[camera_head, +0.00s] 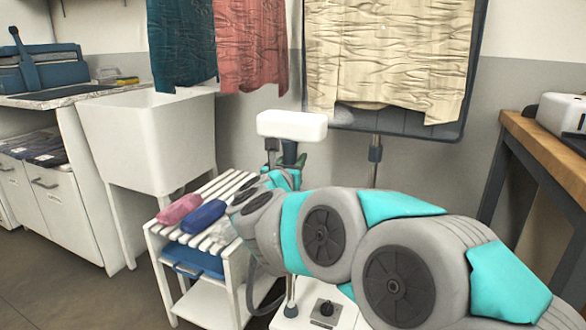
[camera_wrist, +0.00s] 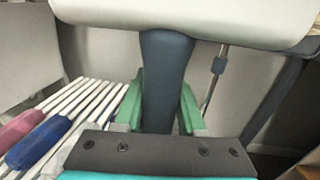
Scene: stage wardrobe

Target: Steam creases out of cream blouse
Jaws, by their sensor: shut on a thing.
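The cream blouse (camera_head: 392,55) hangs against a dark-framed board at the back, covered in wavy creases; its top is out of frame. My gripper (camera_wrist: 160,112) is shut on the dark blue handle of the steamer head, with a green finger on each side. The steamer's wide white head (camera_head: 291,125) is upright above my gripper, in front of and below the blouse's lower left. In the wrist view the white head (camera_wrist: 185,18) fills the top. I see no steam. My arm hides part of the area below the board.
A teal garment (camera_head: 180,45) and a red garment (camera_head: 250,45) hang left of the blouse. A white slatted rack (camera_head: 165,240) holds pink and blue rolls. A white sink (camera_head: 150,135) stands left; a wooden bench (camera_head: 545,145) is right. A white base with a knob (camera_head: 326,308) is below my arm.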

